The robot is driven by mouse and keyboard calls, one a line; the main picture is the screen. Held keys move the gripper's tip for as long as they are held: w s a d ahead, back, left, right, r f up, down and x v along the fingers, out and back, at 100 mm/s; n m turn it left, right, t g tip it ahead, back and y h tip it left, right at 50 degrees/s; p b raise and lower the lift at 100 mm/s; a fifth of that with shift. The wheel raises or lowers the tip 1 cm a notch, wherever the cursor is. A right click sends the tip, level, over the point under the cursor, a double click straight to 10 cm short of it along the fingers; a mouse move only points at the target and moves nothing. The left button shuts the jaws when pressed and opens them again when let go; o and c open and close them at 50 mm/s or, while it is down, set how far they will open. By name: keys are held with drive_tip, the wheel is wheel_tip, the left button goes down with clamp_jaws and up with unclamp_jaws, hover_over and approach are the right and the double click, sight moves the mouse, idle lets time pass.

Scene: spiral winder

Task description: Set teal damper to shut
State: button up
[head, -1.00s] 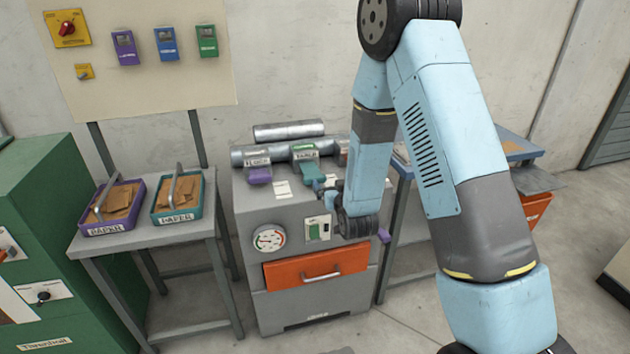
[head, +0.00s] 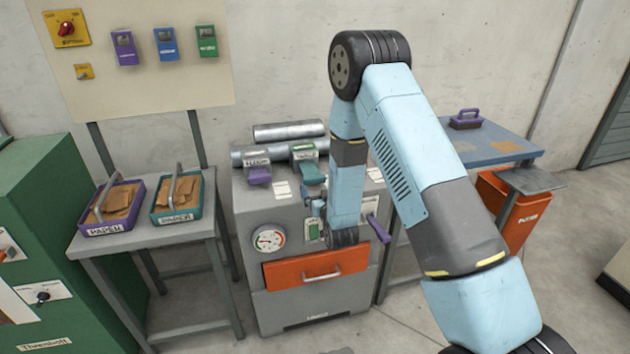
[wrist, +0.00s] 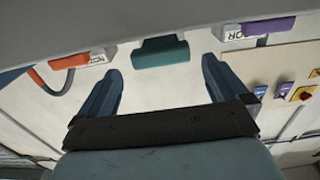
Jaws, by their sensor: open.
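The teal damper handle (head: 312,172) sticks out from the pipe on top of the grey machine, below a green and white label. In the wrist view the teal handle (wrist: 160,53) lies just beyond and between my fingertips, with no contact visible. My gripper (wrist: 162,66) is open and empty, one finger on each side of the handle's line. In the head view my gripper (head: 316,207) is small and partly hidden by my arm, in front of and below the handle.
A purple damper handle (head: 259,175) sits left of the teal one. An orange handle (wrist: 70,62) shows on the other side in the wrist view. Below are a gauge (head: 268,239), an orange drawer (head: 290,272) and a purple lever (head: 378,228) at the machine's right side.

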sight(315, 182)
drive_tip(key=shift+x, duration=3.2)
